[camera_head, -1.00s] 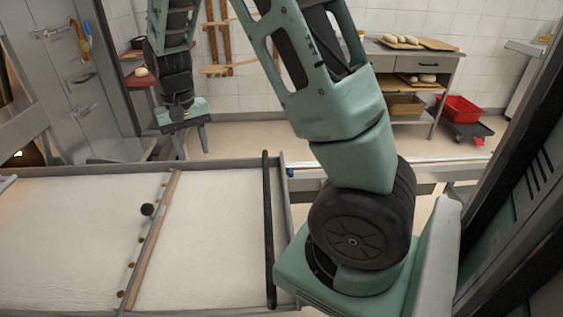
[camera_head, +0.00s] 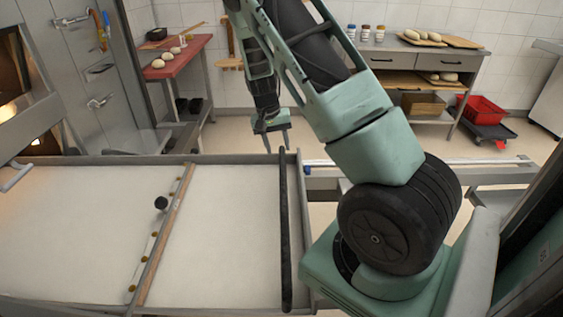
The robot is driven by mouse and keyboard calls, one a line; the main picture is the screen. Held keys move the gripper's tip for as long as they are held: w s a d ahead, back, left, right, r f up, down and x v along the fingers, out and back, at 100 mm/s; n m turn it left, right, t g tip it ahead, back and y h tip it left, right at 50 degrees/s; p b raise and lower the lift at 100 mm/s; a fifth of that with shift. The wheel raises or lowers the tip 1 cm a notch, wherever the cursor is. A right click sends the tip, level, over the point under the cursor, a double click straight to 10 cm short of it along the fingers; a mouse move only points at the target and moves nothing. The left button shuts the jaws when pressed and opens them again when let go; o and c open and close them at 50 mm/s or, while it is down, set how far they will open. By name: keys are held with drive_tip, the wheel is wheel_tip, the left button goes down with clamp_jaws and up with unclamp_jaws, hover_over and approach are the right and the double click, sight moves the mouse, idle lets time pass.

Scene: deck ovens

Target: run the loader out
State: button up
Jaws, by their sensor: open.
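The loader (camera_head: 230,240) is a long, shallow metal frame with a pale canvas bed, spanning the lower left of the head view. A wooden crossbar (camera_head: 165,238) with brass studs lies across it, and a black knob (camera_head: 161,203) stands beside the bar. A black bar (camera_head: 286,235) runs across near the loader's right end. My gripper (camera_head: 278,149) is open and empty, fingers down, just beyond the far edge of the loader near the black bar's far end. It appears apart from the bar, though depth is hard to judge.
Lit oven openings (camera_head: 15,108) are at the left. A red-topped table (camera_head: 180,56) with dough balls and a grey bench (camera_head: 405,62) with loaves stand behind. A red crate (camera_head: 482,110) sits on a low dolly. A metal rail (camera_head: 420,162) extends right of the loader. Floor between is clear.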

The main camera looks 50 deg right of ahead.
sight(282, 163)
drive_tip(key=f, duration=0.4)
drive_tip(key=s+f, duration=0.1)
drive_tip(key=f, duration=0.1)
drive_tip(key=shift+d+f, duration=0.4)
clamp_jaws()
drive_tip(key=shift+d, duration=0.1)
